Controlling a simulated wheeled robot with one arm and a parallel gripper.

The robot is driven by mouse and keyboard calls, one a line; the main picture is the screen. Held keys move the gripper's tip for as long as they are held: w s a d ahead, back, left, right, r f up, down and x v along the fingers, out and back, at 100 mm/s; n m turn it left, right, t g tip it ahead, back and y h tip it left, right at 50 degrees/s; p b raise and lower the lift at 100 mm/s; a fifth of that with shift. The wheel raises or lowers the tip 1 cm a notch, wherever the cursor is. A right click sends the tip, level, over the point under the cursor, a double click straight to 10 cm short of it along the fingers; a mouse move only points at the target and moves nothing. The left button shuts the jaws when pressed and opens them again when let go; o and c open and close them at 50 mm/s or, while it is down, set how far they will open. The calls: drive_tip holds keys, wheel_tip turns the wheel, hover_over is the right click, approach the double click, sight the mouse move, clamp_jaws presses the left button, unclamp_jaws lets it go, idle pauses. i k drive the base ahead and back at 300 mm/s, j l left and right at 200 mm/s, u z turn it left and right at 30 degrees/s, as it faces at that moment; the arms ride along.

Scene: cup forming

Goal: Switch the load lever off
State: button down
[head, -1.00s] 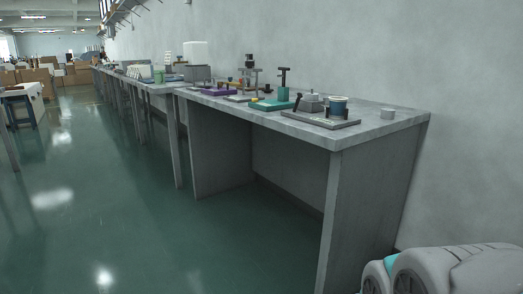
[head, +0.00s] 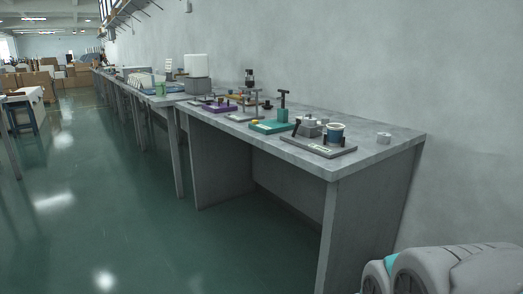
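I cannot tell which part is the load lever. On the grey bench (head: 375,146), a grey base plate (head: 318,146) near the front right corner carries a blue-and-white round part (head: 335,132), a grey block (head: 311,129) and small black upright levers, one at its front (head: 325,141). Left of it, a teal fixture (head: 271,127) has a black T-shaped handle (head: 283,98) on a green post. Lever positions are too small to read. My gripper is not in view.
A purple tray (head: 218,106) and a grey-and-white machine (head: 198,75) are farther left. White rounded parts of my own body show at lower right. The green floor (head: 110,215) in front is clear.

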sight(299, 121)
drive_tip(key=i+l+u, duration=0.35)
drive_tip(key=i+l, duration=0.2)
drive_tip(key=i+l+u, duration=0.35)
drive_tip(key=i+l, duration=0.3)
drive_tip(key=l, duration=0.1)
